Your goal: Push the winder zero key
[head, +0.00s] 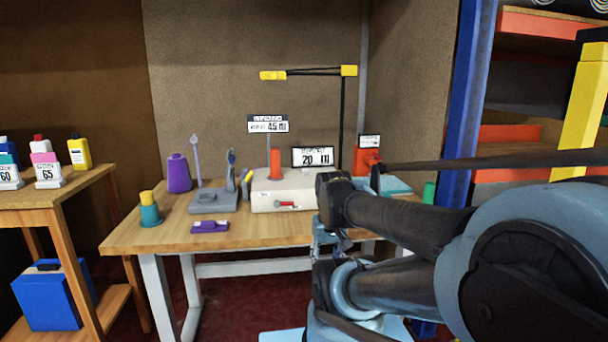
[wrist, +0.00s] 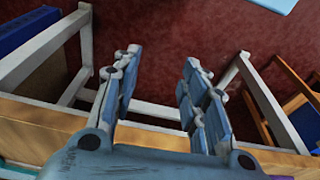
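The white box-shaped machine (head: 270,187) sits on the wooden table and carries a display reading 20 (head: 317,157). A small red and grey part (head: 287,205) is on its front face; I cannot tell whether this is the winder zero key. No key is clearly readable. My gripper (head: 325,238) is in front of the table's front edge, right of and below the machine's front, partly hidden by my arm. In the wrist view my gripper (wrist: 160,62) has its two fingers apart with nothing between them, over the table edge and red floor.
The table (head: 150,240) also holds a purple bottle (head: 179,173), a grey stand (head: 206,200), a purple block (head: 209,226) and a teal and yellow bottle (head: 149,212). A red device (head: 366,160) stands at the right. A blue post (head: 468,100) and shelving are further right.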

